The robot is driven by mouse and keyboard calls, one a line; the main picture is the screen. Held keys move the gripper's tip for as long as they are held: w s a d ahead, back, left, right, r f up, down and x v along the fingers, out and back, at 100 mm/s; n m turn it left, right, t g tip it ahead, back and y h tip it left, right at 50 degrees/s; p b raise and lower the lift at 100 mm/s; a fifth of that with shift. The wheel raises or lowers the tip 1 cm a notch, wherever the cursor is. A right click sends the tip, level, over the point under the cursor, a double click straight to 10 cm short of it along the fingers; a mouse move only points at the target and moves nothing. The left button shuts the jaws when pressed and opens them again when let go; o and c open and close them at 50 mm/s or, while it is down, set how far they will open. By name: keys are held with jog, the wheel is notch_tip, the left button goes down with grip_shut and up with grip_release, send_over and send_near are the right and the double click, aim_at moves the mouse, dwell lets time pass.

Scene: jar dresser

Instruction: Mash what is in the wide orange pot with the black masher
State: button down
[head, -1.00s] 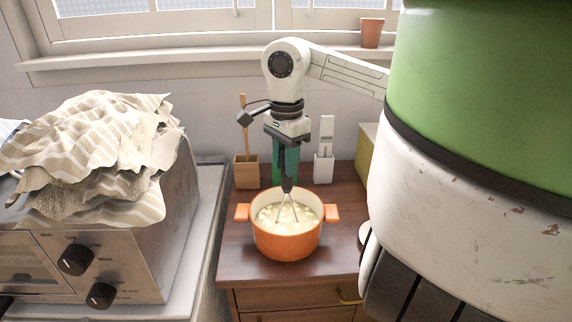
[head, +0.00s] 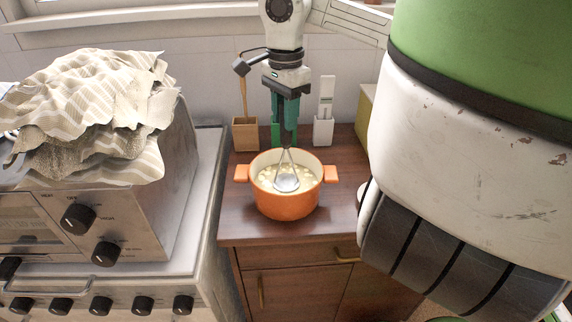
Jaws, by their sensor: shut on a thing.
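The wide orange pot (head: 286,206) stands upright on the brown dresser top, with a handle on each side. Pale yellow lumps (head: 265,179) in whitish liquid show inside it. My gripper (head: 285,138) is above the pot, pointing down, its green fingers shut on the masher. The masher's handle is mostly hidden by the fingers.
Behind the pot stand a wooden holder (head: 245,134) with a stick-like utensil and a white holder (head: 323,132). A steel toaster oven (head: 140,215) with a striped cloth (head: 90,120) on top is on the left.

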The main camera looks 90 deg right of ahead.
jog(key=shift+f+b, duration=1.8)
jog(key=shift+f, duration=0.25)
jog(key=shift+r+p, duration=1.05)
jog(key=shift+r, duration=1.4)
jog(key=shift+f, duration=0.1)
jog(key=shift+f+b, duration=2.25)
jog(key=shift+f, duration=0.05)
jog(key=shift+r+p, duration=1.15)
jog(key=shift+r, duration=1.2)
jog(key=shift+f, duration=0.1)
